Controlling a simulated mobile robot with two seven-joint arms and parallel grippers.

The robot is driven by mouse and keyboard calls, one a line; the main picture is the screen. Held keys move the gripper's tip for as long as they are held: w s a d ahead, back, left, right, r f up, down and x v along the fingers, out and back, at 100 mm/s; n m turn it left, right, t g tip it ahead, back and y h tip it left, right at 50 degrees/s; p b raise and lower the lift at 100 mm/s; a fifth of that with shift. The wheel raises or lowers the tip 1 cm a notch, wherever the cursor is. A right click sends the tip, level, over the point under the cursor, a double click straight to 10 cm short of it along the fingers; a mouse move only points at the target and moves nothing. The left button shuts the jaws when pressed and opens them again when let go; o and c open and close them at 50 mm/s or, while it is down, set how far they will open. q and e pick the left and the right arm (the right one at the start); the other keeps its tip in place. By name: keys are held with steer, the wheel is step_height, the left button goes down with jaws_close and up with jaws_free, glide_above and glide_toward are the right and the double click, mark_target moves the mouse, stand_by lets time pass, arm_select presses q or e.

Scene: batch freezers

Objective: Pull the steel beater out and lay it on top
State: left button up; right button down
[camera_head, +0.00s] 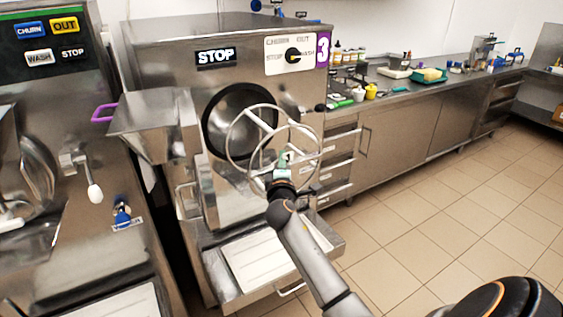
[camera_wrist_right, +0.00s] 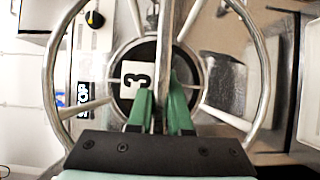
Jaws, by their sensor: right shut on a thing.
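The flat steel top (camera_head: 190,27) of the machine is largely bare where visible. My left gripper is not in view.
The machine's door with its hopper (camera_head: 150,125) stands open left of the drum. A drawer-like tray (camera_head: 330,250) juts out below. Another machine (camera_head: 50,75) stands at left. A counter with bottles (camera_head: 345,55) runs right; the tiled floor is clear.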

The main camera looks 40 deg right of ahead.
steer(key=shift+r, duration=0.25)
steer(key=shift+s, duration=0.1)
steer(key=s+a, duration=0.2)
steer(key=s, duration=1.1)
steer(key=s+a+b, duration=0.1)
steer(key=s+a, duration=0.1)
steer(key=s, duration=1.1)
steer(key=shift+s+a, duration=0.2)
steer(key=shift+s, duration=0.05)
stand_by(1.2)
